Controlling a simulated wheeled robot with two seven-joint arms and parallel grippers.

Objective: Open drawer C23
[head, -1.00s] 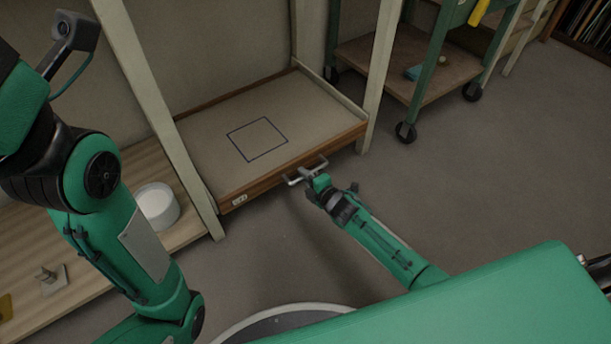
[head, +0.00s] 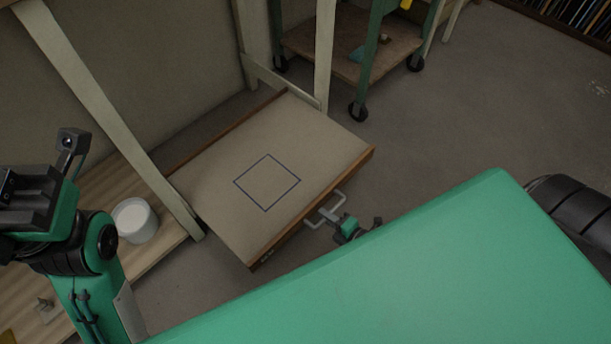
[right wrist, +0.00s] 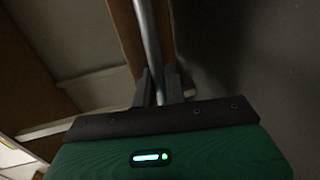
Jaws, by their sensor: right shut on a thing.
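The wooden drawer (head: 222,205) has a pale flat bottom with a blue square outline on it. It sticks out well past the pale legs of its frame. A label on its front is too small to read. The metal bar handle (head: 326,213) is on the drawer front and also shows in the right wrist view (right wrist: 149,40). My right gripper (head: 335,222) is shut on this handle, with its fingers (right wrist: 160,84) on either side of the bar. My left gripper (head: 28,200) is at the left edge, far from the drawer, and its fingertips are not clear.
A white round container (head: 135,222) stands on a low wooden shelf (head: 110,185) left of the drawer. A green wheeled cart (head: 330,48) stands behind the drawer. The floor (head: 480,110) to the right is clear.

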